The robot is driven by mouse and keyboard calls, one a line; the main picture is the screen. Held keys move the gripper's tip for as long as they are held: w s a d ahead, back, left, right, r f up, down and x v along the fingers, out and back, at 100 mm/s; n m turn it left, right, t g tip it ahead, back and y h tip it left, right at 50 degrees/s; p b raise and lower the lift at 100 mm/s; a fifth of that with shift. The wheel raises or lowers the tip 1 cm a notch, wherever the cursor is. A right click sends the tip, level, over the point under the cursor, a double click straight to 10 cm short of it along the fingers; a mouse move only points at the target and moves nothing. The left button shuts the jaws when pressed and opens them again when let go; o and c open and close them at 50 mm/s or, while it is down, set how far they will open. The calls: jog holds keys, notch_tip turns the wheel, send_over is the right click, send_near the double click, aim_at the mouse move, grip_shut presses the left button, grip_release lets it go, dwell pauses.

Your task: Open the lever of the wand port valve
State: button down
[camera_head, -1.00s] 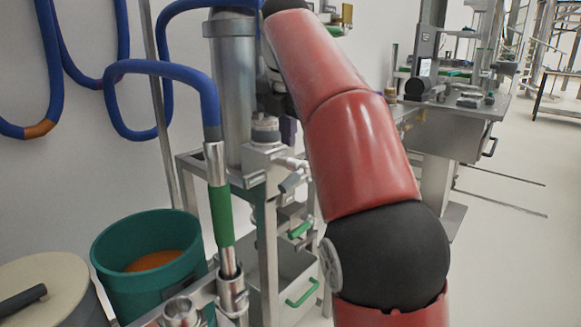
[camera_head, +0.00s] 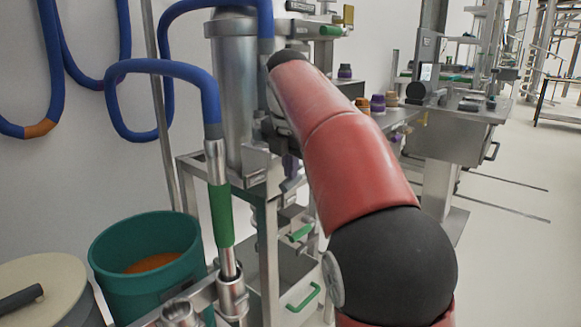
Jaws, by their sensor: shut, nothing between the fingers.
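The wand (camera_head: 221,200) has a green grip and a blue hose; it stands upright with its metal tip in a round metal port (camera_head: 232,296) at lower middle. I cannot tell which part is the wand port valve. A green lever-like handle (camera_head: 301,232) shows on the frame beside my arm, and another green handle (camera_head: 330,30) shows at the top. My red and black arm rises from the lower right and bends down behind its own red link. My gripper is hidden there, so its fingers and any contact are not visible.
A green bucket (camera_head: 115,250) with orange contents and a lidded drum (camera_head: 40,285) stand at lower left. A steel cylinder (camera_head: 235,85) stands behind the wand. A drawer with a green handle (camera_head: 303,297) sits low. Open floor (camera_head: 500,225) lies right.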

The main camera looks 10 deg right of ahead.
aim_at(289, 182)
jog(key=shift+s+a+f+b, duration=0.1)
jog(key=shift+f+b, duration=0.1)
jog(key=shift+b, duration=0.2)
jog(key=shift+f+t+h, duration=0.15)
jog(key=shift+t+h, duration=0.15)
jog(key=b, duration=0.1)
jog(key=f+t+h+b, duration=0.1)
jog(key=b, duration=0.1)
jog(key=f+h+b, duration=0.1)
jog(key=shift+s+a+f+n+t, duration=0.1)
jog(key=shift+s+a+n+t, duration=0.05)
jog(key=shift+a+n+t, duration=0.15)
jog(key=f+t+h+b, duration=0.1)
jog(key=b, duration=0.1)
jog(key=f+t+h+b, duration=0.1)
jog(key=h+b, duration=0.1)
jog(key=b, duration=0.1)
jog(key=shift+d+f+t+h, duration=0.2)
jog(key=shift+f+t+h, duration=0.1)
jog(key=shift+f+t, duration=0.1)
jog(key=shift+w+d+f+n+t+h, duration=0.2)
jog(key=shift+w+d+f+t+h, duration=0.2)
jog(key=shift+d+f+h, duration=0.15)
jog(key=shift+w+d+f+n+t+h, duration=0.2)
jog(key=shift+w+d+f+t+h, duration=0.2)
jog(key=shift+f, duration=0.25)
jog(key=shift+d+f, duration=0.1)
jog(key=shift+d, duration=0.05)
